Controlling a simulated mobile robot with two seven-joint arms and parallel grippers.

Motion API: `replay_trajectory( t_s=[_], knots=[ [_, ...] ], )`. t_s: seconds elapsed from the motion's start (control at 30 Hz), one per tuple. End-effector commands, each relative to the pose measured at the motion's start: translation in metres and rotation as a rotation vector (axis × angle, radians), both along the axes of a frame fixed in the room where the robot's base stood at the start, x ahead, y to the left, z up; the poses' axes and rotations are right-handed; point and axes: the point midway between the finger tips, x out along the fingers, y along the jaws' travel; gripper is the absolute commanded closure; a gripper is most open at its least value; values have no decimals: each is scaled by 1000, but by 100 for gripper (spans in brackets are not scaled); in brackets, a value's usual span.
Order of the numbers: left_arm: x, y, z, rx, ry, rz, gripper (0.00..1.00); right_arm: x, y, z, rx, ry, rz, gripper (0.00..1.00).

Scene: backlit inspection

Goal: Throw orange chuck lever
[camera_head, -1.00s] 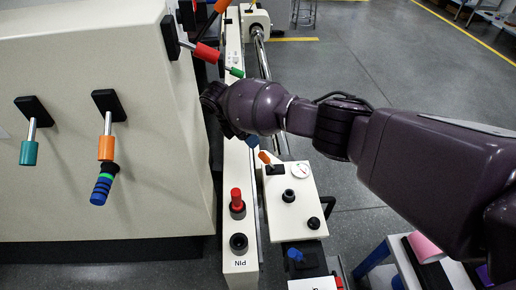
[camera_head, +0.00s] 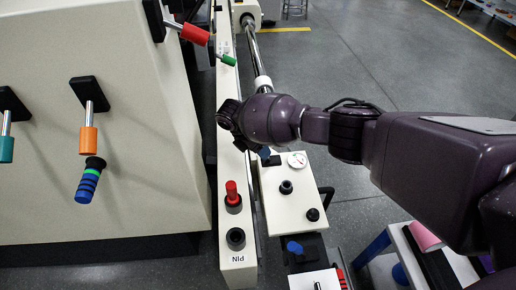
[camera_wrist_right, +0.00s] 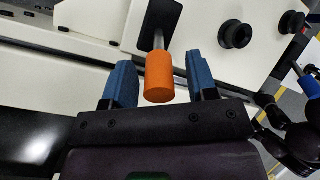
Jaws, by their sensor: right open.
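An orange lever (camera_wrist_right: 159,78) on a short metal stem rises from a black plate on a white box (camera_head: 268,205) with a gauge. In the right wrist view its orange grip stands between the blue finger pads of my right gripper (camera_wrist_right: 160,84). The pads are apart, with a gap visible on both sides of the grip. In the head view my right gripper (camera_head: 262,153) is over the box's far end and hides this lever. Another orange lever (camera_head: 88,140) hangs on the big cream cabinet at left. My left gripper is not in view.
The box also carries black knobs (camera_head: 286,187) and a gauge (camera_head: 297,160). A rail marked PIN with a red knob (camera_head: 232,192) runs beside it. A red lever (camera_head: 194,34) and a striped blue handle (camera_head: 88,182) jut from the cabinet. Open floor lies at upper right.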

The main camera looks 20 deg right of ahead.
Motion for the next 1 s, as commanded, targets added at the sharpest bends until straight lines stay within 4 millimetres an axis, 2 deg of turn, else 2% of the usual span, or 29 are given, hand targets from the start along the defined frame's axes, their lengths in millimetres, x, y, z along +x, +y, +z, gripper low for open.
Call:
replay_trajectory(
  t_s=[0.17,0.2,0.53,1.0],
  knots=[
    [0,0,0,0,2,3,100,0,0,1,0,-1,0,47],
    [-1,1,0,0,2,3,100,0,0,1,0,-1,0,50],
    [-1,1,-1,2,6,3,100,0,0,0,0,0,0,100],
    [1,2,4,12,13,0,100,-1,-5,7,68,-22,0,100]
  ],
)
